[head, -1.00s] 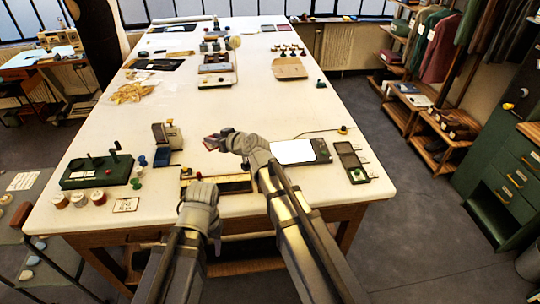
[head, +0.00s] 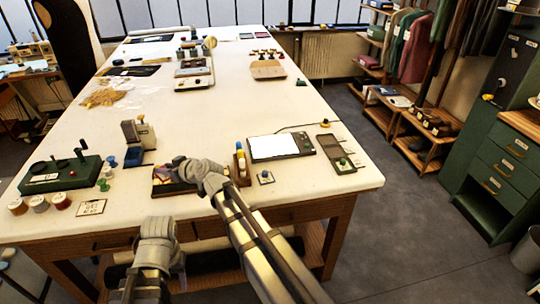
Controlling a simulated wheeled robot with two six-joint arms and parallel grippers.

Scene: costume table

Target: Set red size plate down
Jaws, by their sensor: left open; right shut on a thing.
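My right gripper (head: 192,168) is shut on the small red size plate (head: 179,161). The plate is mostly hidden by the fingers. It is over a dark, wood-edged tray (head: 166,188) near the table's front edge, and I cannot tell whether it touches the tray. My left gripper (head: 157,226) is open, low in front of the table's front edge, apart from the plate. The gap between its fingers is hard to see.
The pale table (head: 225,115) has a green device (head: 60,175) at left and a stapler-like tool (head: 142,135) behind the tray. A white-topped pad (head: 275,147) and dark case (head: 335,150) lie to the right. The table's middle is mostly clear.

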